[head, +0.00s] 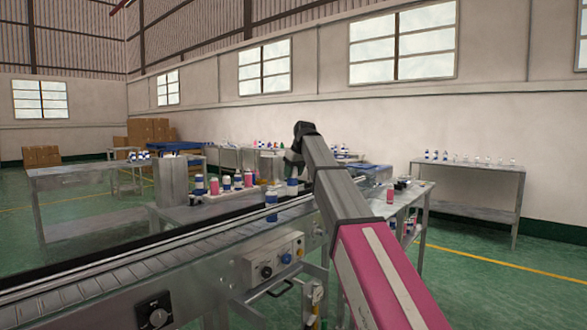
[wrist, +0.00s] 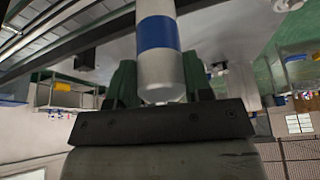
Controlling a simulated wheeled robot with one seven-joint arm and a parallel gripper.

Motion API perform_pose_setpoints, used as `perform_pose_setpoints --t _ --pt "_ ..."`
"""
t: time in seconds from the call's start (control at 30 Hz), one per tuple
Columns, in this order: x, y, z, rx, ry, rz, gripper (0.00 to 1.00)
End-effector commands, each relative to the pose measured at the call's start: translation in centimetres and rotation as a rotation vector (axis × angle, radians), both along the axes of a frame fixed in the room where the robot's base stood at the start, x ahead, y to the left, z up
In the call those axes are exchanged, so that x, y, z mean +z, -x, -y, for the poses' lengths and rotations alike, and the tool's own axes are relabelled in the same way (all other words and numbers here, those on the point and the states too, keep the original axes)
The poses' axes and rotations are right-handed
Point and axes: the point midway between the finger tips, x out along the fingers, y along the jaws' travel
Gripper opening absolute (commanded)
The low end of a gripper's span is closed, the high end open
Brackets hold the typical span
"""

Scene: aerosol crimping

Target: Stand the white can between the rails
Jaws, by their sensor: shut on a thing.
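A white can with a blue band (wrist: 157,62) stands out between the fingers of my gripper (wrist: 160,85) in the wrist view. The dark green fingers are shut on it, one at each side. The wrist view is upside down. Another blue-and-white can (head: 271,205) stands on the conveyor.
Several pink, white and blue cans (head: 226,183) stand behind the conveyor. A control box with knobs (head: 274,262) sticks out from the conveyor's near side. A side table (head: 470,168) with small items stands along the right wall. The near belt is clear.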

Motion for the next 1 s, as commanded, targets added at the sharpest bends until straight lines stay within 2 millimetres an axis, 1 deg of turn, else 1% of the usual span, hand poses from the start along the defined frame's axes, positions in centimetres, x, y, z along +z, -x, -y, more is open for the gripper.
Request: perform_pose_setpoints --t 0.1,0.7,1.0 --pt "-0.9 0.1 0.0 0.000 0.000 -0.001 0.11" --pt "-5.0 0.1 0.0 0.000 0.001 -0.002 0.11" --pt "-6.4 0.0 0.0 0.000 0.000 0.000 0.11"
